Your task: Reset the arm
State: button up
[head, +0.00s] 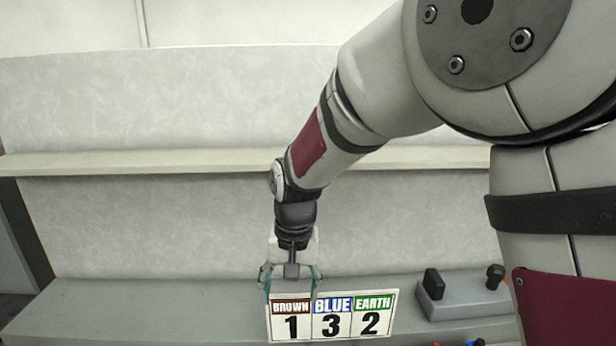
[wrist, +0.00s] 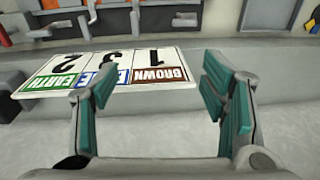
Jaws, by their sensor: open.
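My gripper (head: 291,284) is at the end of my arm, which reaches in from the right in the head view. Its two teal-padded fingers are apart with nothing between them in the wrist view (wrist: 160,92). A white sign (head: 331,316) reading BROWN 1, BLUE 3, EARTH 2 is just below and to the right of the fingers in the head view. In the wrist view the sign (wrist: 112,72) appears upside down, beyond the fingers. I cannot tell whether a finger touches it.
A grey ledge (head: 150,305) runs along the wall. A grey block with black knobs (head: 464,296) is on the right. A pale shelf (head: 130,161) crosses the wall behind my arm. The ledge left of the gripper is clear.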

jog(key=s+d+r+t, duration=0.2)
jog(key=s+d+r, duration=0.5)
jog(key=d+r, duration=0.55)
jog(key=s+d+r+t, duration=0.2)
jog(key=s+d, duration=0.8)
jog(key=s, duration=0.4)
jog(key=shift+s+d+r+t+h, duration=0.2)
jog(key=shift+r+t+h, duration=0.05)
jog(key=shift+t+h, duration=0.15)
